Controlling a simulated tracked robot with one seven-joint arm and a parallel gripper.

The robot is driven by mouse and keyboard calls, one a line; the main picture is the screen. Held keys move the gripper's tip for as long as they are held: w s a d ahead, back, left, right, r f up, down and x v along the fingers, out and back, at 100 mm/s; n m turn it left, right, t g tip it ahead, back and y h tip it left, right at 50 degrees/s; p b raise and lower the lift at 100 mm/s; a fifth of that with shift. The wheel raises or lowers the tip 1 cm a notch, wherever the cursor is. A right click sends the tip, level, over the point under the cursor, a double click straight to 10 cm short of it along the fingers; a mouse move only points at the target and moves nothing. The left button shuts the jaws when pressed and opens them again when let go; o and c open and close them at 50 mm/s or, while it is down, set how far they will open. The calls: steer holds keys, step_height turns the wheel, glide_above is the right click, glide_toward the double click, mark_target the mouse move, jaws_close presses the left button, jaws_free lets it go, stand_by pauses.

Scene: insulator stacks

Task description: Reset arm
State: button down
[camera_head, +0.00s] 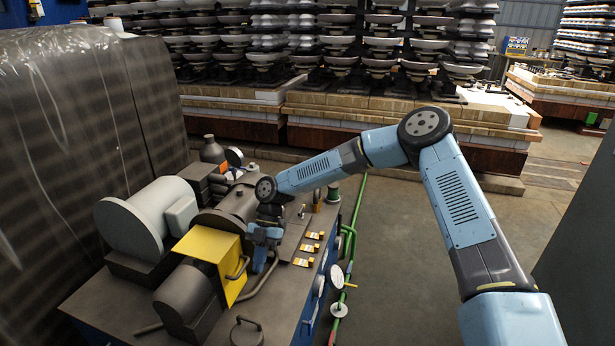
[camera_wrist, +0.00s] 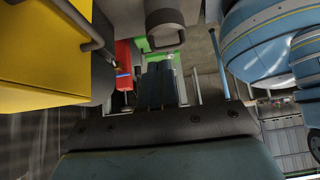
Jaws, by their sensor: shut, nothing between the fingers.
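My arm reaches from the lower right over the floor to the machine bench at the left. My gripper (camera_head: 261,262) points down beside the yellow box (camera_head: 212,246) on the bench, close to its right side. I cannot tell whether it touches the box or its handle. In the wrist view the fingers of my gripper (camera_wrist: 162,84) are together with nothing between them. The yellow box also fills the upper left of the wrist view (camera_wrist: 45,50), with a grey bar handle on it.
The bench (camera_head: 120,305) carries a grey motor (camera_head: 150,215), a dark cylinder (camera_head: 185,295) and small yellow-white labels (camera_head: 306,249). A green pipe (camera_head: 355,225) with a round gauge runs along its right edge. Insulator stacks (camera_head: 335,40) stand behind. The floor (camera_head: 400,260) to the right is clear.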

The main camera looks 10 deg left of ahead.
steer(key=d+r+m+t+h, duration=0.3)
steer(key=d+r+m+t, duration=0.4)
steer(key=d+r+m, duration=1.5)
steer(key=s+d+r+m+t, duration=0.3)
steer(key=s+d+r+m, duration=0.3)
steer(key=d, duration=0.5)
steer(key=s+d+r+m+t+y, duration=0.1)
steer(key=s+d+r+m+t, duration=0.2)
steer(key=s+d+r+m, duration=0.3)
steer(key=shift+s+d+r+y, duration=0.3)
steer(key=shift+s+d+r, duration=2.15)
steer(key=shift+s+d, duration=0.85)
